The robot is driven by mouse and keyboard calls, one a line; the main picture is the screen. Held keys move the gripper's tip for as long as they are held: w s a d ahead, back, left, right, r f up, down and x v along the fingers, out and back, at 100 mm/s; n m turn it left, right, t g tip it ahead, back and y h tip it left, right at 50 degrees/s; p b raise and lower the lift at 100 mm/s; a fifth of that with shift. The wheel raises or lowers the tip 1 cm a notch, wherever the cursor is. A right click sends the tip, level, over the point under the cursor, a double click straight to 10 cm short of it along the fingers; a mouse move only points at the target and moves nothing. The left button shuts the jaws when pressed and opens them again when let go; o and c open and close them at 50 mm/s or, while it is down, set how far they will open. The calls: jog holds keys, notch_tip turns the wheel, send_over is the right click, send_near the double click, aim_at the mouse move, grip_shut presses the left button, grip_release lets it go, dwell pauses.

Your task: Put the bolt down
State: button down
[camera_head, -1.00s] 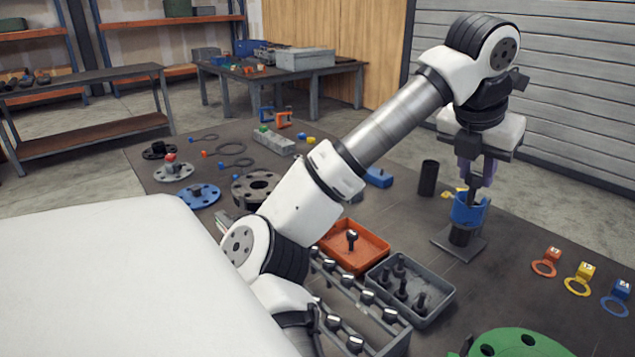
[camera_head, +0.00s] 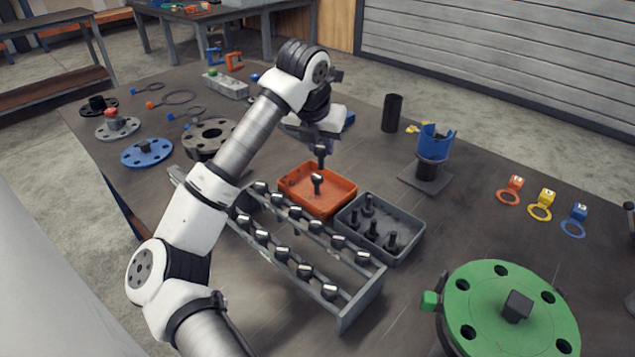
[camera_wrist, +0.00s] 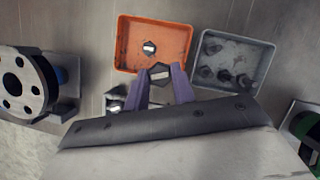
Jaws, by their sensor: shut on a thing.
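My gripper (camera_head: 318,143) is shut on a dark bolt (camera_head: 320,155) and holds it above the back part of the orange tray (camera_head: 340,202) in the head view. In the wrist view the held bolt (camera_wrist: 159,73) sits between the purple fingers of my gripper (camera_wrist: 163,82), in front of the near edge of the orange tray (camera_wrist: 122,40). Another bolt (camera_head: 317,183) stands upright in the orange tray; it also shows in the wrist view (camera_wrist: 150,47).
A grey tray (camera_head: 408,247) with several bolts is beside the orange tray. A rack (camera_head: 345,318) with several bolts lies in front. A blue cup-like fixture (camera_head: 434,143) stands to the right. A green flange (camera_head: 480,310) is at front right.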

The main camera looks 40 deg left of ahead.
notch_tip(320, 180, down, 11)
jog(key=shift+f+p, duration=0.15)
jog(key=shift+p, duration=1)
jog(key=shift+f, duration=0.1)
jog(key=shift+f+b, duration=0.25)
jog(key=shift+b, duration=0.15)
jog(key=c, duration=1.2)
grip_release()
jog(key=shift+r, duration=0.1)
jog(key=shift+o, duration=0.2)
jog(key=shift+r, duration=0.15)
jog(key=shift+s+r+p, duration=0.1)
jog(key=shift+r+p, duration=0.1)
jog(key=shift+p, duration=0.1)
jog(key=b+v, duration=0.2)
jog(key=v, duration=0.9)
jog(key=shift+r+b, duration=0.3)
jog(key=shift+r, duration=0.05)
